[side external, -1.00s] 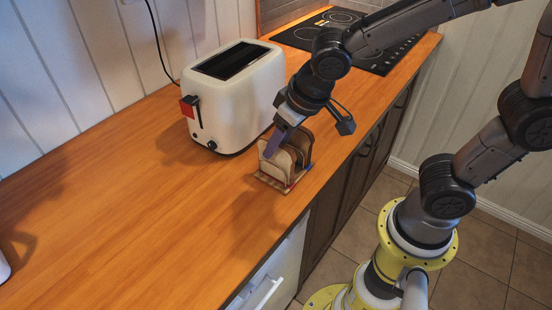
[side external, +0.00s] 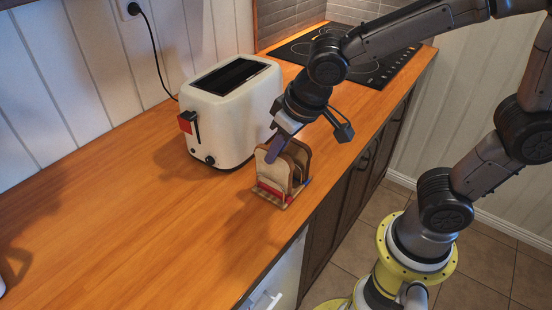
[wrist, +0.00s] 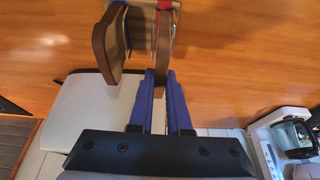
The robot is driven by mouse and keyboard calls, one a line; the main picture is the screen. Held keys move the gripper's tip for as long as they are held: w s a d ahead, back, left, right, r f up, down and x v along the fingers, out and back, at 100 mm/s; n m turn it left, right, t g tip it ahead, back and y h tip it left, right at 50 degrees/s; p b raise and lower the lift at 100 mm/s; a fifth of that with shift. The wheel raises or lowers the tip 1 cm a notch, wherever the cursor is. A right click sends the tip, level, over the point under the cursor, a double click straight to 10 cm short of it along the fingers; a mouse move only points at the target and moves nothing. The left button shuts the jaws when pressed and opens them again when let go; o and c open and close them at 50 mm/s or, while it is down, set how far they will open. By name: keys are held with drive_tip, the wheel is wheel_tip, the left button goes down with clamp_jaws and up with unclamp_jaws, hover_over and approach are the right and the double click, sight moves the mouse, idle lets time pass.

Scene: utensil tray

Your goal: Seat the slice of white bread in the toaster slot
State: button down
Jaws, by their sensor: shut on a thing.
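My gripper (side external: 275,155) points down over the small rack and is shut on the slice of white bread (side external: 269,176). The slice is upright, with a pale face and a brown crust, and stands higher than the rack's other slices. I cannot tell whether its lower edge is clear of the rack. In the wrist view a thin tan edge shows between the blue fingers (wrist: 163,75). The white toaster (side external: 225,128) stands behind and left of the rack, with a dark slot area (side external: 230,76) on top, empty as far as I see.
The rack (side external: 270,200) has a red part and holds browner bread (side external: 299,155) beside the gripped slice. It also shows in the wrist view as a brown slice (wrist: 107,45). A black cooktop (side external: 375,70) lies behind. The wooden counter (side external: 120,215) is clear at left.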

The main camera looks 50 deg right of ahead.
wheel_tip(320, 180, up, 7)
drive_tip(key=shift+r, duration=0.5)
drive_tip(key=shift+s+d+r+m+h, duration=0.1)
drive_tip(key=shift+s+d+m+h, duration=0.2)
drive_tip(key=shift+s+m, duration=0.25)
drive_tip(key=w+d+r+m+g+h, duration=0.2)
drive_tip(key=w+d+r+m, duration=0.2)
drive_tip(key=w+r+m, duration=0.35)
drive_tip(key=w+d+r+m+g+h, duration=0.2)
drive_tip(key=w+d+r+m, duration=0.1)
drive_tip(key=w+r+m, duration=0.4)
drive_tip(key=w+d+f+m, duration=0.1)
drive_tip(key=w+f, duration=0.3)
drive_tip(key=f, duration=0.9)
drive_tip(key=shift+w+d+m, duration=0.15)
drive_tip(key=shift+d+m, duration=0.15)
drive_tip(key=shift+d, duration=0.3)
drive_tip(key=shift+f, duration=0.25)
